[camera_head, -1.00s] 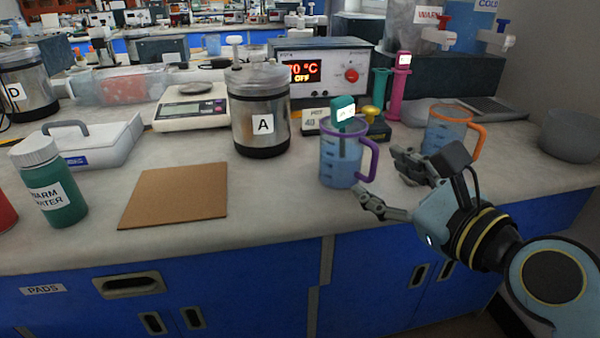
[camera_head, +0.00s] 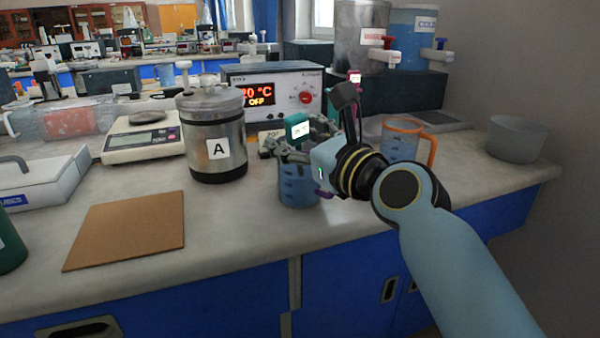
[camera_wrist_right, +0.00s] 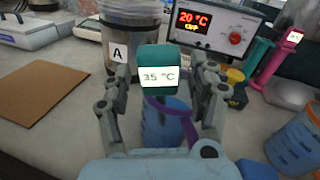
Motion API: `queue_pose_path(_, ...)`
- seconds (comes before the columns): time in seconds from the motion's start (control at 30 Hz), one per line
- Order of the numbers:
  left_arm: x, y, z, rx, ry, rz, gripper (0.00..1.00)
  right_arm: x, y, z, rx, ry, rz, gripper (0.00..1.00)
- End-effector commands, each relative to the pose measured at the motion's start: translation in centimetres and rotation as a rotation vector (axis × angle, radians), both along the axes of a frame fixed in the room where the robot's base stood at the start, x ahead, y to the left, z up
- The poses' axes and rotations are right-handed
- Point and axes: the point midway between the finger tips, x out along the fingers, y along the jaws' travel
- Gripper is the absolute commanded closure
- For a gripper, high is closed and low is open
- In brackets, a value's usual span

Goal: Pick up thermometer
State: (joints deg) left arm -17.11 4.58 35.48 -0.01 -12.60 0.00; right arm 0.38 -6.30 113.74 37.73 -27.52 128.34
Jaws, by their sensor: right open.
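The thermometer has a teal head with a lit display (camera_head: 297,127). It stands in a clear jug with blue liquid and a purple handle (camera_head: 297,188). In the right wrist view the thermometer head (camera_wrist_right: 158,78) reads 35 °C and rises above the jug (camera_wrist_right: 170,125). My right gripper (camera_head: 294,143) is open at the jug's top. In the wrist view its fingers (camera_wrist_right: 165,80) stand on either side of the thermometer head, with gaps showing. My gripper and wrist hide part of the jug and the thermometer's stem. My left gripper is not in view.
Metal canister A (camera_head: 214,160) stands left of the jug, a heater box (camera_head: 280,92) behind. An orange-handled jug (camera_head: 398,143) and a grey bowl (camera_head: 516,138) stand to the right. A brown pad (camera_head: 128,228) lies at the left front. The front counter strip is clear.

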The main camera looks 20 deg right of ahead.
Motion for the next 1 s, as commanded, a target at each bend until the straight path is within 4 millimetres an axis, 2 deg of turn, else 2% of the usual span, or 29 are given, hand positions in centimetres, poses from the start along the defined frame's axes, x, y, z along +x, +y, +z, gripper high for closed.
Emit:
queue_pose_path(0.23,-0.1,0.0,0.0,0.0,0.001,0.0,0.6,0.2,0.1,0.0,0.0,0.0,0.0,0.42)
queue_pose_path(0.6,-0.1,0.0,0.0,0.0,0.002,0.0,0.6,0.1,0.0,0.0,-0.001,0.0,0.0,0.9)
queue_pose_path(0.7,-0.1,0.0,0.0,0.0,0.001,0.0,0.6,0.1,0.0,0.0,-0.001,0.0,0.0,1.0)
queue_pose_path(0.87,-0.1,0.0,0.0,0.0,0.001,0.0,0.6,0.1,0.0,0.1,-0.001,0.0,0.0,1.0)
queue_pose_path(1.0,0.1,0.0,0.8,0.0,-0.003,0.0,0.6,0.2,0.0,1.5,-0.001,-0.004,0.0,1.0)
